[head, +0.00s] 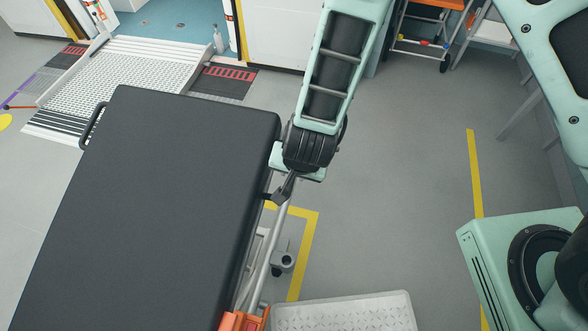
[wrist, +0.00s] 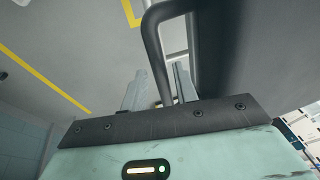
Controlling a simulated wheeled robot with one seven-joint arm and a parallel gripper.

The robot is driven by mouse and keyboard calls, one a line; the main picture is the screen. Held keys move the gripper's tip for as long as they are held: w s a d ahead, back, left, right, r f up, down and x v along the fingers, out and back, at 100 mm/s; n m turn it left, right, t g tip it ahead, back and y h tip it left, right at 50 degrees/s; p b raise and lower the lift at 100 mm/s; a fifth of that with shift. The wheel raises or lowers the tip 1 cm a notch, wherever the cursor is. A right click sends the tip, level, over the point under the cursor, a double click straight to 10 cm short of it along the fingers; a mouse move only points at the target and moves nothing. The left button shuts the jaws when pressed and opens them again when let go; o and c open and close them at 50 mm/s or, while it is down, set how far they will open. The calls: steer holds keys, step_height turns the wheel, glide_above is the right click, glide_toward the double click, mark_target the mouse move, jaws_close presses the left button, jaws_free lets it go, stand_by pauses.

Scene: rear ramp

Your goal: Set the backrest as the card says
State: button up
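The stretcher's black padded top (head: 150,190) fills the left of the head view and looks flat, though its lower end is cut off. My gripper (head: 281,192) is at its right edge, pointing down. The padded top (wrist: 245,45) is a dark surface beside the handle there. I see no card in either view.
A second loop handle (head: 92,126) is on the stretcher's left side. A white perforated ramp (head: 125,75) leads to a blue-floored doorway. A grey textured step (head: 345,313) lies at the bottom. A trolley (head: 425,35) stands at the back right.

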steer(key=shift+o, duration=0.2)
steer(key=p+v, duration=0.5)
steer(key=v, duration=1.2)
steer(key=shift+r, duration=0.2)
steer(key=shift+a, duration=0.1)
